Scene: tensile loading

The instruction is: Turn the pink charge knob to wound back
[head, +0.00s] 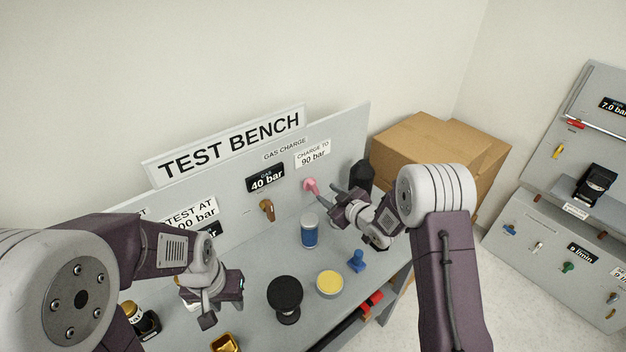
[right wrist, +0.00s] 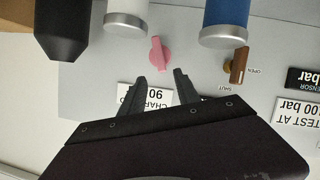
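The pink charge knob (head: 311,186) is on the upright panel of the test bench, below the "CHARGE TO 90 bar" label (head: 312,154). In the right wrist view, where the scene is upside down, the knob (right wrist: 160,54) lies just beyond my fingertips, roughly between their lines. My right gripper (head: 333,202) is open and empty, pointing at the panel beside the knob. Its two fingers (right wrist: 161,72) stand apart and do not visibly touch the knob. My left gripper (head: 207,305) hangs over the left part of the bench, away from the knob; its finger gap is unclear.
The gas display (head: 265,179) reads 40 bar. A brown valve handle (head: 267,209) is left of the knob. A blue cylinder (head: 310,231) stands below the knob, and a dark cylinder (head: 361,176) is behind my right gripper. A black knob-like object (head: 285,294) and yellow-topped tin (head: 330,283) stand in front.

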